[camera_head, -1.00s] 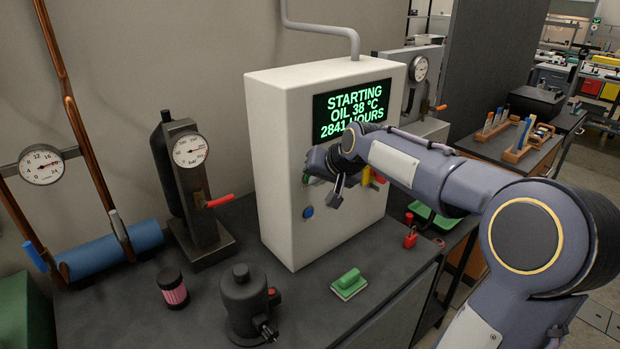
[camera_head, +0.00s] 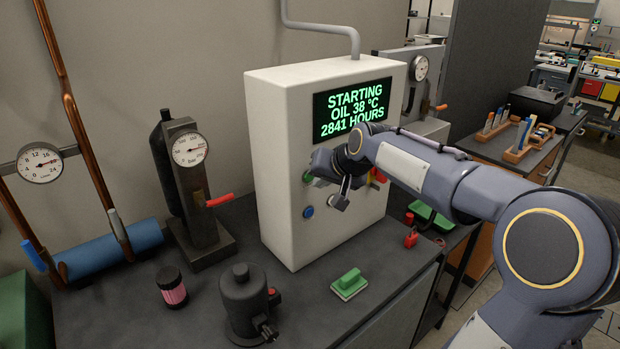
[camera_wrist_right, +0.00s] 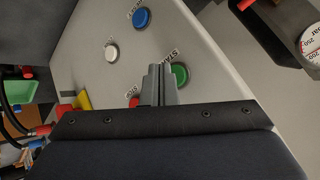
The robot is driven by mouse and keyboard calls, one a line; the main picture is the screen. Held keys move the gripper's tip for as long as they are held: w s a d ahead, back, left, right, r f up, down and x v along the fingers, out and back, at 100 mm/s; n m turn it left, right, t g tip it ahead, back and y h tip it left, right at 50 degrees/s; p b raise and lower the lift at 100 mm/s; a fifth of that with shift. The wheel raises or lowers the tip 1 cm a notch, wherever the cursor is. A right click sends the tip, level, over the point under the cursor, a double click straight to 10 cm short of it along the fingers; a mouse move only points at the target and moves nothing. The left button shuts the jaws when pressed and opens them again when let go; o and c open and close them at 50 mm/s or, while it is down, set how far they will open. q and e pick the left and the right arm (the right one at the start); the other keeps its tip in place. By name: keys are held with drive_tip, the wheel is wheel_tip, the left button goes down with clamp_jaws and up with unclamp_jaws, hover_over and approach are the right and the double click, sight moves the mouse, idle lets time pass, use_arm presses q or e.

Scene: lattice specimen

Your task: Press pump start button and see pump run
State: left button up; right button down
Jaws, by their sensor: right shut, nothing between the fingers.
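The white control cabinet (camera_head: 278,150) stands on the bench. Its display (camera_head: 352,108) reads "STARTING", "OIL 38 °C", "2841 HOURS" in green letters. The green start button (camera_head: 307,178) shows at the left of its front, above a blue button (camera_head: 308,212). My right gripper (camera_head: 318,177) is shut and empty just in front of the panel. In the right wrist view its fingers (camera_wrist_right: 160,72) lie beside the green button (camera_wrist_right: 180,76), partly over its label; contact is not clear. The red button (camera_wrist_right: 133,102) is partly hidden. My left gripper is not in view.
A white button (camera_wrist_right: 112,51) and a yellow part (camera_wrist_right: 84,101) are also on the panel.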

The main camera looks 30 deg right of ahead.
drive_tip(key=s+b, duration=0.1)
drive_tip(key=s, duration=0.4)
drive_tip(key=shift+d+b, duration=0.2)
drive_tip(key=shift+b, duration=0.2)
idle(0.5)
drive_tip(key=s+a+f+n+g+y, duration=0.1)
drive_tip(key=s+a+f+n+y, duration=0.1)
drive_tip(key=s+a+f, duration=0.4)
drive_tip(key=s+a+f+n+g+y, duration=0.2)
drive_tip(key=s+a+f+n, duration=0.2)
drive_tip(key=s+a, duration=0.9)
drive_tip(key=s+f, duration=0.3)
drive_tip(key=shift+a+f, duration=0.25)
drive_tip(key=shift+a, duration=0.05)
